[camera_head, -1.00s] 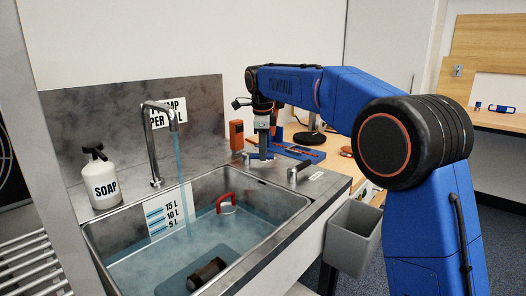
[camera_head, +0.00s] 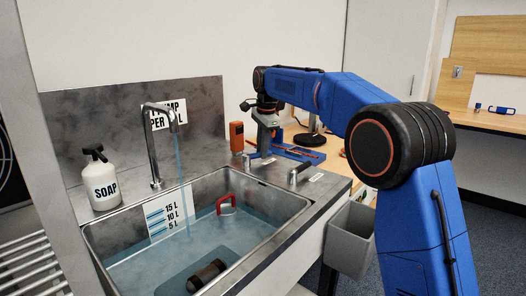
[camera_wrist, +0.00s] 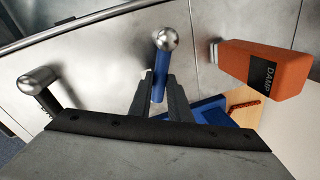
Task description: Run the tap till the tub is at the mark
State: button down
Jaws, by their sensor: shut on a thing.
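The tap (camera_head: 160,140) stands behind the sink, and a thin blue stream (camera_head: 182,180) runs from its spout into the tub (camera_head: 285,203). The water (camera_head: 190,252) lies low in the tub, near the bottom of the scale plate (camera_head: 170,214) marked 15, 10 and 5 L; its exact level is hard to read. My gripper (camera_head: 262,155) is at the counter behind the tub. In the wrist view its fingers are shut on a blue-stemmed lever (camera_wrist: 160,78) with a silver ball end. A second silver-knobbed lever (camera_wrist: 38,82) stands apart to the left.
A red-handled thing (camera_head: 225,203) and a dark cylinder (camera_head: 207,275) are in the tub. A soap bottle (camera_head: 101,180) stands left of the tap. An orange box labelled DAMP (camera_wrist: 265,70) is close to my gripper's right in the wrist view. A grey bin (camera_head: 350,238) hangs at right.

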jog(key=shift+w+a+n+g+y, duration=0.15)
jog(key=shift+w+a+n, duration=0.15)
jog(key=shift+n, duration=0.45)
jog(key=shift+w+a+n+g+y, duration=0.15)
jog(key=shift+w+n, duration=0.2)
jog(key=shift+n, duration=0.45)
jog(key=shift+w+a+n+y, duration=0.1)
jog(key=shift+w+a+n, duration=0.2)
jog(key=shift+n, duration=0.45)
jog(key=shift+w, duration=0.1)
jog(key=c, duration=1.6)
grip_release()
jog(key=shift+c, duration=0.2)
notch_tip(320, 180, up, 17)
jog(key=s+d, duration=0.2)
jog(key=shift+d, duration=0.35)
